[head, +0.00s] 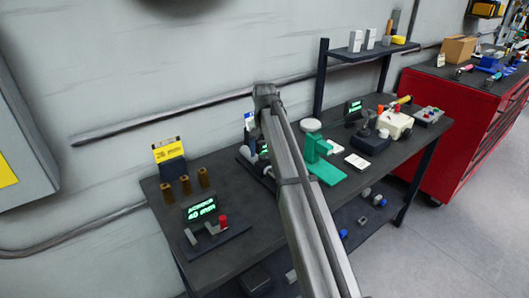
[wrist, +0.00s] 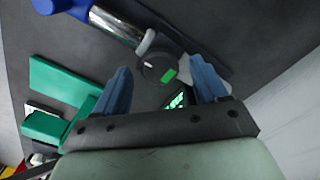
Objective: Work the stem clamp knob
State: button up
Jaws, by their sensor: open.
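A dark round knob (wrist: 154,65) with a white mark shows in the wrist view, with a small green label (wrist: 168,76) at its edge. I take it to be the stem clamp knob. A silver cylinder with a blue end (wrist: 112,22) lies beside it, at upper left. My gripper (wrist: 159,66) is open, its two blue fingers apart on either side of the knob in the picture. I cannot tell whether they touch it. A lit green display (wrist: 178,98) shows between the fingers. In the head view my arm hides the gripper and most of this device.
A green fixture (head: 321,162) stands on the dark bench (head: 222,176), right of my arm. A shelf (head: 365,51) and red cabinet (head: 450,130) are at right.

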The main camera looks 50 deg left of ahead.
aim_at(265, 155)
notch_tip(265, 155, up, 13)
dwell(0.5)
jog(key=shift+r, duration=0.1)
dwell(0.3)
